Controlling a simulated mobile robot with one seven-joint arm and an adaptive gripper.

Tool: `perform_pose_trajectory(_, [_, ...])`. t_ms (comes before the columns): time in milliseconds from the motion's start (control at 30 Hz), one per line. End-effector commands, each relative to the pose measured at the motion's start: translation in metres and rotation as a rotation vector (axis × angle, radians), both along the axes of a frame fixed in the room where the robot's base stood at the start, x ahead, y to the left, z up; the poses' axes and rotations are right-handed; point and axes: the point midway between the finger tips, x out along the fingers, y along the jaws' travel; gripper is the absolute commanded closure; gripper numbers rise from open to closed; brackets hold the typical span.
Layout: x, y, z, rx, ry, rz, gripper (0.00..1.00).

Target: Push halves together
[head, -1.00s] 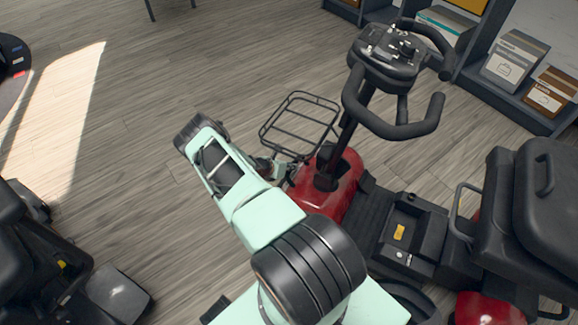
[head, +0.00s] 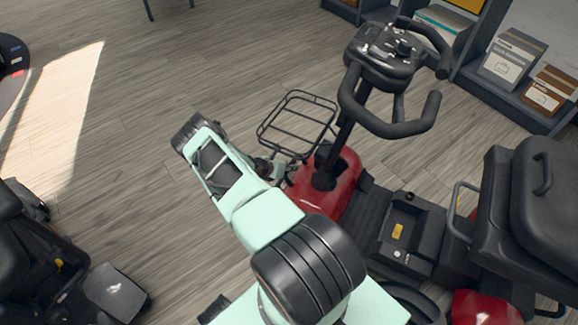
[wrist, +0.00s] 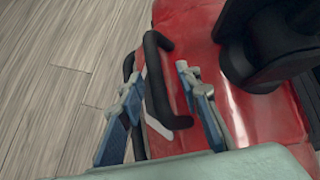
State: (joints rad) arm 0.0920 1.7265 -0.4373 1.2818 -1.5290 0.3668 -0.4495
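The mobility scooter has a red front half (head: 333,190) with a tiller and handlebar (head: 385,85), and a rear part with a black seat (head: 540,205) and red rear cover (head: 485,305). A black deck (head: 405,235) with a yellow tab lies between them. I cannot tell whether the halves meet. My gripper (head: 275,168) is at the front of the red body, beside the wire basket (head: 298,123). In the wrist view, my gripper (wrist: 160,97) is open, its blue-padded fingers either side of a black loop handle (wrist: 157,80) on the red cover (wrist: 190,55). Finger contact is unclear.
Another dark scooter (head: 60,265) stands at the lower left. Shelves with boxes (head: 510,60) are at the upper right, behind the handlebar. The wood floor (head: 130,130) left of the basket is clear.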

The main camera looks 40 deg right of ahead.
Motion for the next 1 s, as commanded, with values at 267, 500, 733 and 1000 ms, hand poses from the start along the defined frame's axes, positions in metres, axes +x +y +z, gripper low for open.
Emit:
perform_pose_trajectory(267, [-0.001,0.024,0.023,0.0,0.0,0.003,0.68])
perform_pose_trajectory(500, [-0.008,0.074,0.034,0.002,0.002,0.002,0.68])
perform_pose_trajectory(733, [-0.014,0.124,0.034,0.001,0.002,0.001,0.68])
perform_pose_trajectory(1000, [-0.018,0.152,0.034,-0.001,0.001,-0.001,0.68])
